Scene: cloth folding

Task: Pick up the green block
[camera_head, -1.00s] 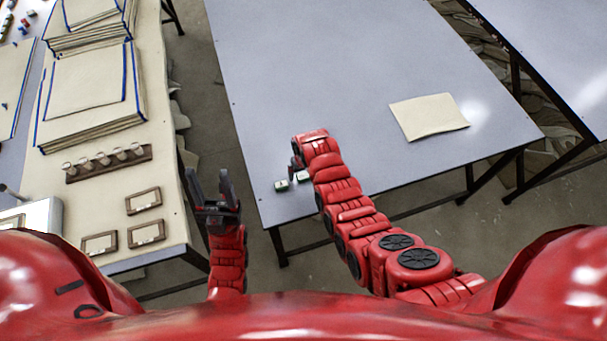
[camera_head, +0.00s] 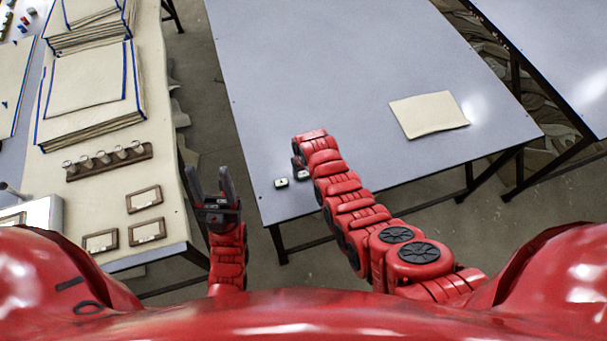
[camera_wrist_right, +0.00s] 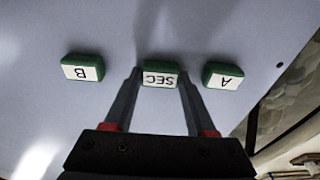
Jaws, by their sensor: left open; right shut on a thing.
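Three green blocks with white lettered faces lie in a row on the grey table (camera_head: 330,80). In the right wrist view they are the block marked B (camera_wrist_right: 82,68), the block marked SEC (camera_wrist_right: 159,75) and the block marked A (camera_wrist_right: 222,76). My right gripper (camera_wrist_right: 160,80) is shut on the SEC block, one finger on each side. In the head view one green block (camera_head: 281,183) lies clear beside my right gripper (camera_head: 298,166); another is partly covered by it, and the third is hidden. My left gripper (camera_head: 211,186) is open and empty, off the table's left edge.
A tan cloth (camera_head: 429,114) lies flat on the grey table to the right of my right arm. A cream table (camera_head: 100,200) on the left holds stacked cloths (camera_head: 90,95), a rack (camera_head: 108,162) and small frames. A floor gap separates the tables.

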